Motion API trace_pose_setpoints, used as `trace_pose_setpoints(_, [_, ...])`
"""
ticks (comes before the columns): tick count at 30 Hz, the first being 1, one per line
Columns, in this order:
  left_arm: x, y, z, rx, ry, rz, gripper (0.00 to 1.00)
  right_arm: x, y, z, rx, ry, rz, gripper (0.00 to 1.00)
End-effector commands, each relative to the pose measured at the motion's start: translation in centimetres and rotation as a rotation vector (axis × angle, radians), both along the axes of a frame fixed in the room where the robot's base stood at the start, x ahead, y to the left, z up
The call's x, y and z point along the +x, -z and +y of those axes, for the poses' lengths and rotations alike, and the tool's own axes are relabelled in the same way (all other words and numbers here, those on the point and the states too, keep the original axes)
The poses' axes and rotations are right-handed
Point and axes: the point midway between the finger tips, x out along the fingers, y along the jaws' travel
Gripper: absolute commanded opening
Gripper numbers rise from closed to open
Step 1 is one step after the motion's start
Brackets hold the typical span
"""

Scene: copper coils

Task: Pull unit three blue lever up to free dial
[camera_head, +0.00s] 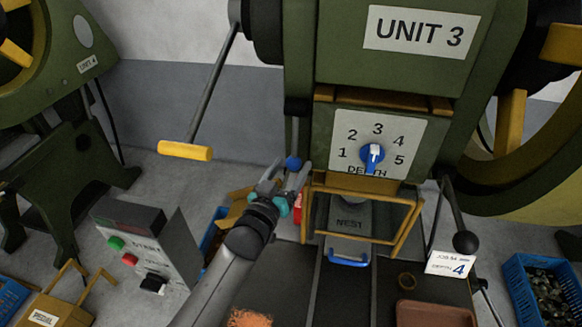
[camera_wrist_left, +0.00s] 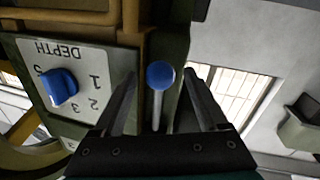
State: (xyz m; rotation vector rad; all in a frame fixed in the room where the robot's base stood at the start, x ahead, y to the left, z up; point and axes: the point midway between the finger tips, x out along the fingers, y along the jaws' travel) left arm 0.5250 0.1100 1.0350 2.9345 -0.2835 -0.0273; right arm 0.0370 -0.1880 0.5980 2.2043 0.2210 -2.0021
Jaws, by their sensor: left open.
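The unit three blue lever shows as a round blue knob (camera_head: 293,162) on a grey rod, left of the dial panel under the UNIT 3 sign. In the left wrist view the blue knob (camera_wrist_left: 160,75) sits between the two fingers, apart from both as far as I can see. My left gripper (camera_head: 292,167) is open around the knob, and its fingers also show in the wrist view (camera_wrist_left: 161,82). The blue dial (camera_head: 372,158) sits on a white DEPTH plate numbered 1 to 5; it also shows in the wrist view (camera_wrist_left: 58,87). My right gripper is not in view.
A yellow-handled bar (camera_head: 185,151) hangs at the upper left. A yellow guard frame (camera_head: 405,232) stands below the dial. A black-knobbed lever (camera_head: 466,243) and a job card reading 4 (camera_head: 450,262) are at the right. A button box (camera_head: 140,250) stands at the left.

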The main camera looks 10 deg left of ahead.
Motion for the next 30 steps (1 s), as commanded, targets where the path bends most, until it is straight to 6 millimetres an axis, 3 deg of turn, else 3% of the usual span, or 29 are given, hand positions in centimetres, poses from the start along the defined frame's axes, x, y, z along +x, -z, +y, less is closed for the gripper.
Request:
trace_pose_setpoints(12, [0.67,0.0,-0.16,0.001,0.0,0.001,0.76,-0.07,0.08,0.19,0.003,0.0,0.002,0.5])
trace_pose_setpoints(30, [0.65,0.0,-0.14,0.001,0.0,0.001,0.09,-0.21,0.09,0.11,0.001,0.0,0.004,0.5])
